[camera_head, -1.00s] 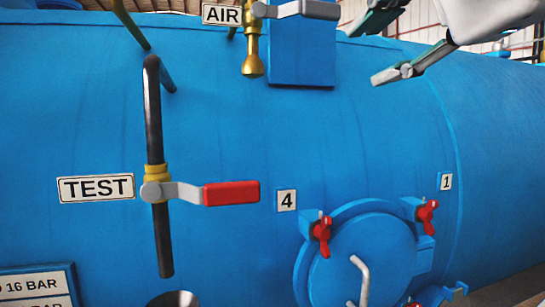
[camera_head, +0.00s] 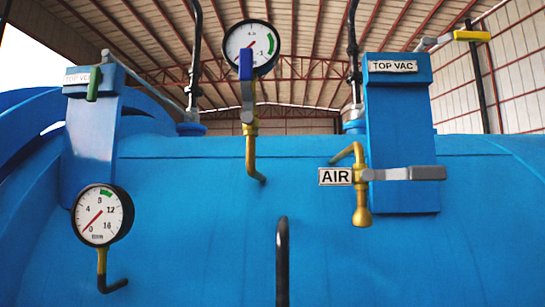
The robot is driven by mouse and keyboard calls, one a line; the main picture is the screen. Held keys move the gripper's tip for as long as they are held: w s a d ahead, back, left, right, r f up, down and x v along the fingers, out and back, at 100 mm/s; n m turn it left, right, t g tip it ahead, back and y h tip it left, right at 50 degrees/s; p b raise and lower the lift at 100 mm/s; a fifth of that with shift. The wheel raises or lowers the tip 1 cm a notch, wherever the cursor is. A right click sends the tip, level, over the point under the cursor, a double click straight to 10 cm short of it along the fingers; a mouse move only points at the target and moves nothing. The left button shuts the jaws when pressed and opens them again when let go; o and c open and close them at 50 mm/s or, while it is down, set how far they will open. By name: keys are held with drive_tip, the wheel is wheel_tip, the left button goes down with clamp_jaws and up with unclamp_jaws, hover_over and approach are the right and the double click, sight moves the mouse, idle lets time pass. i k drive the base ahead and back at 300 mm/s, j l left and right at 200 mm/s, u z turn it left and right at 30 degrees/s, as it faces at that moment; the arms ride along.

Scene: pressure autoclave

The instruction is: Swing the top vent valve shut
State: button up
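The top vent valve is at the upper left, on a blue box-topped post (camera_head: 92,140). Its label (camera_head: 78,78) reads "TOP VE" and the rest is covered by a green handle (camera_head: 94,84), which appears to point toward me. A grey rod (camera_head: 148,85) slopes down to the right behind it. I cannot tell whether the valve is open or shut. My gripper is not in view.
The AIR valve has a grey lever (camera_head: 405,173).

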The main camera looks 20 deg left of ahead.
sight(91, 97)
drive_tip(key=u, duration=1.7)
